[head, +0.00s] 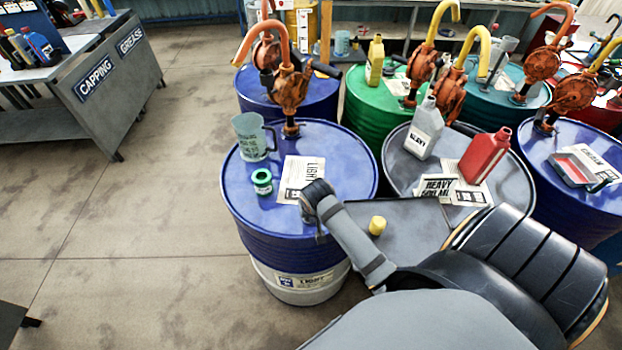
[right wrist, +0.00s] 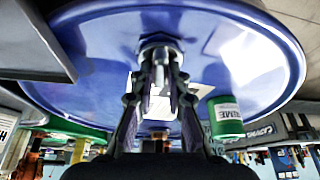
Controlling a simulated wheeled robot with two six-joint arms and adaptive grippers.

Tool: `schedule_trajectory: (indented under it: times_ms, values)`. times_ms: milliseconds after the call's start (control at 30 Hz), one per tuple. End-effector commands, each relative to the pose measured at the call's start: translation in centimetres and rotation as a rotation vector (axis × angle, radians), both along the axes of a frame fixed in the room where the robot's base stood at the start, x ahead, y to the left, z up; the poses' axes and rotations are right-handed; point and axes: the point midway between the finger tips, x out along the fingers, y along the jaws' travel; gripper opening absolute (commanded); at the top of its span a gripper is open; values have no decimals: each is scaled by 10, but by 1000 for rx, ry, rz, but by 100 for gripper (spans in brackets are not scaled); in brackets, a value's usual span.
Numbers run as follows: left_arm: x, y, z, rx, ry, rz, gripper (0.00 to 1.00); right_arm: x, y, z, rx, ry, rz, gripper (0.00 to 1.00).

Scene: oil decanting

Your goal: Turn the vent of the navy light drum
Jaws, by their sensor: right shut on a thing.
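The navy light drum (head: 240,200) stands in the middle of the head view, with a "LIGHT" sheet (head: 300,178) on its lid. My right arm comes in from the lower right and its wrist end covers the front right part of this lid. In the right wrist view the drum's blue lid (right wrist: 100,50) fills the upper part. The silver vent (right wrist: 158,44) rises from the lid, and my right gripper (right wrist: 160,82) is shut on it, a finger on each side. In the head view the arm hides vent and fingers. My left gripper is not in view.
The jar is close beside my right fingers in the right wrist view (right wrist: 226,118). A grey drum (head: 395,165) stands right; floor is clear left.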

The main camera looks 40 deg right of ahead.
Motion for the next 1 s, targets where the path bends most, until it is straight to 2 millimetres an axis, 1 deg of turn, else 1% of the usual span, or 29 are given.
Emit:
schedule_trajectory:
  times_ms: [333,367,500,533,833,933,1000]
  values:
    - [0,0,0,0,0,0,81,0,0,-1,1,2,-4,0]
    - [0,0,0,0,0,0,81,0,0,-1,1,2,-4,16]
    - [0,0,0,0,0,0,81,0,0,-1,1,1,-4,35]
    - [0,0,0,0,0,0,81,0,0,-1,1,1,-4,38]
    - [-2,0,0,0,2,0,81,0,0,1,1,0,-3,38]
    - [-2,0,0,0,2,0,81,-4,2,11,0,-2,-3,38]
    - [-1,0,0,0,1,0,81,-9,4,24,1,-3,-2,38]
